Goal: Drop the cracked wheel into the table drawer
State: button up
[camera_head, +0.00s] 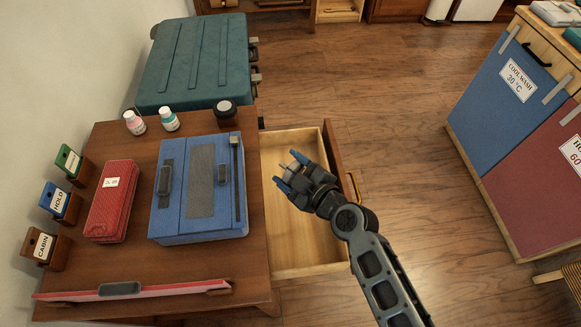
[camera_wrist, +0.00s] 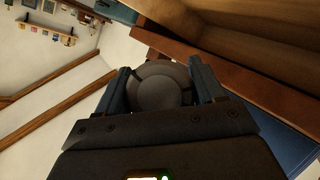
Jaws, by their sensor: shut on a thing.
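My gripper (camera_head: 288,178) is over the open table drawer (camera_head: 308,255), near its middle. In the wrist view my gripper (camera_wrist: 162,88) is shut on a dark grey round wheel (camera_wrist: 160,85), held between the two blue fingers. In the head view the wheel is mostly hidden by the fingers; a small grey piece (camera_head: 297,158) shows beside them. No crack can be made out. The drawer is pulled out to the right of the wooden table (camera_head: 110,270), and its visible floor is bare.
On the table are a blue case (camera_head: 175,225), a red case (camera_head: 110,200), small bottles (camera_head: 169,119), a dark round jar (camera_head: 225,113) and labelled wooden blocks (camera_head: 45,245). A teal trunk (camera_head: 195,60) stands behind. Blue and red bins (camera_head: 510,110) stand right. Floor between is clear.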

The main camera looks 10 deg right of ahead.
jog(key=o, duration=1.1)
jog(key=shift+s, duration=0.1)
jog(key=b+v, duration=0.1)
jog(key=v, duration=0.6)
jog(key=shift+s+d, duration=0.2)
jog(key=shift+s, duration=0.05)
